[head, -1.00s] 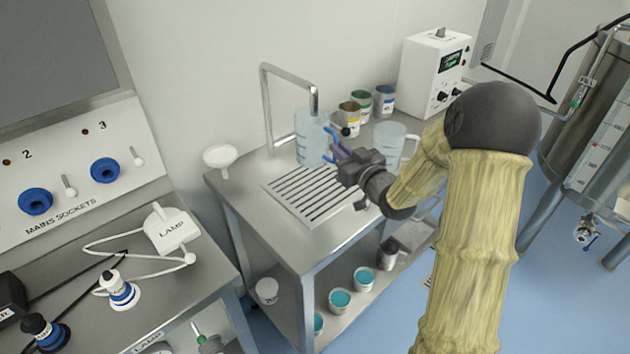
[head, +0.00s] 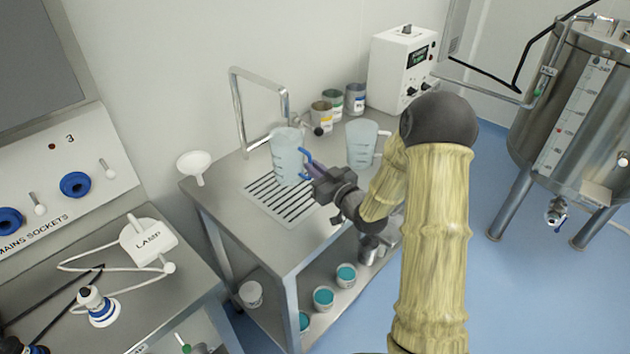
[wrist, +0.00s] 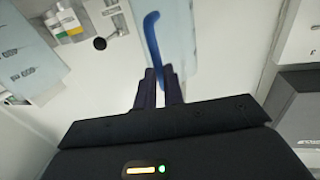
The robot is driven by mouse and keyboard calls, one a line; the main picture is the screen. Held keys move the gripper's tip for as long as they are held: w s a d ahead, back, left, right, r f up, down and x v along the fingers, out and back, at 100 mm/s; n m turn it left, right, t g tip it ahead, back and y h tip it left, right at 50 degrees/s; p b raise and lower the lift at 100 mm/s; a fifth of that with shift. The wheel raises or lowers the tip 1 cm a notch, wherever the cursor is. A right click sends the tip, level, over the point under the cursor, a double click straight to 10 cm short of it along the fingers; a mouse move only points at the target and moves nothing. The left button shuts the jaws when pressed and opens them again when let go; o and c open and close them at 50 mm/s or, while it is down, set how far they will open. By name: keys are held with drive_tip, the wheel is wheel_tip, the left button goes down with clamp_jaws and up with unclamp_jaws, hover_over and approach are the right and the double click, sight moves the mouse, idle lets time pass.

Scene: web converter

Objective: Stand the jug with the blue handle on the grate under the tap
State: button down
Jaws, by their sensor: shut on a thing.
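The clear jug with the blue handle (head: 287,160) is upright below the spout of the metal tap (head: 284,104). Its base overlaps the back part of the slotted grate (head: 268,204) in the head view; I cannot tell whether it touches. My gripper (head: 311,171) is at the jug's right side, shut on the blue handle (head: 305,155). In the wrist view, the blue handle (wrist: 152,38) runs down between my fingers (wrist: 158,92), with the pale jug wall (wrist: 179,40) behind it.
Another jug (head: 360,145), with a pale handle, stands right of the grate behind my arm. Several labelled tins (head: 333,104) and a white instrument box (head: 401,68) are at the back. A white funnel (head: 194,162) is at the left edge of the steel bench (head: 222,181).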

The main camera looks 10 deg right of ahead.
drive_tip(key=shift+f, duration=2)
drive_tip(key=shift+f, duration=0.15)
drive_tip(key=c, duration=1.5)
unclamp_jaws()
drive_tip(key=shift+d, duration=0.1)
drive_tip(key=b+v, duration=0.2)
drive_tip(key=v, duration=1)
